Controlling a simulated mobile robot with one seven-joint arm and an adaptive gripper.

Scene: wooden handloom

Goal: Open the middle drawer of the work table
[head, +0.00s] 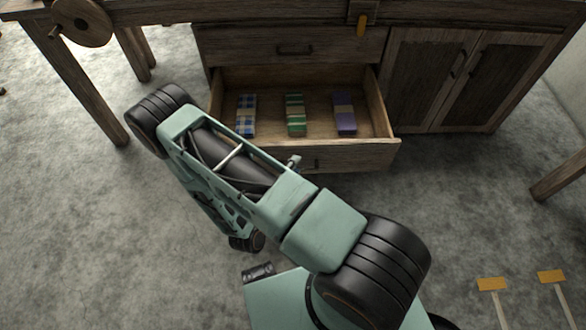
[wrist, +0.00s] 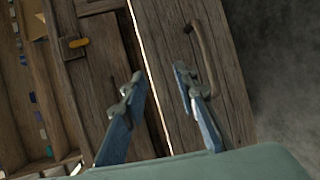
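The work table (head: 207,48) stands ahead. Its upper drawer (head: 345,46) is shut, with a dark handle (head: 294,50). The drawer below it, the middle drawer (head: 375,152), is pulled well out, and its inside shows. The handle on its front is partly hidden behind my arm. A small grey part, perhaps a tip of my gripper, shows by that front in the head view. In the wrist view my gripper (wrist: 160,92) has its two fingers apart with nothing held between them. A curved handle (wrist: 208,62) on a wooden front is beside the right finger; I cannot tell whether they touch.
Blue-checked (head: 246,115), green-striped (head: 295,115) and purple (head: 344,113) cloth bundles lie in the open drawer. Closed cabinet doors (head: 420,75) are to the right. A wooden wheel (head: 82,20) is at upper left. Table legs stand at both sides; grey floor (head: 70,230) is clear at left.

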